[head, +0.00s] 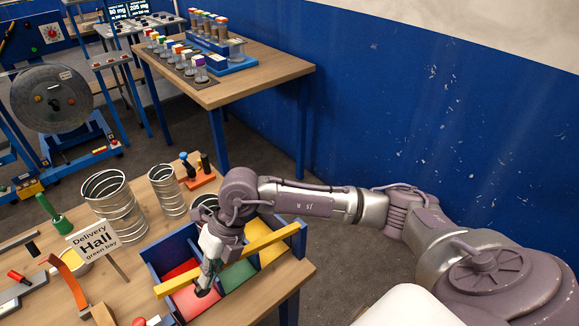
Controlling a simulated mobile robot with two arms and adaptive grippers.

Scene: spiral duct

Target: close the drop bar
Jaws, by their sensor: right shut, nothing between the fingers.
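The drop bar, a yellow bar (266,243), runs slantwise across a blue divided bin (153,273) on the wooden bench. The compartments beneath have red, green and yellow floors. My right gripper (204,287) is shut and empty, pointing down over the red compartment beside the bar's left half. It hides a short stretch of the bar; I cannot tell whether it touches it. My left gripper is not in view.
Spiral metal ducts (113,207) stand behind the bin. A "Delivery Hall" sign (97,242), a green-handled tool (54,214) and an orange curved piece (69,283) are to the left. A second table (277,68) holds several jars. Open floor lies right of the bench.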

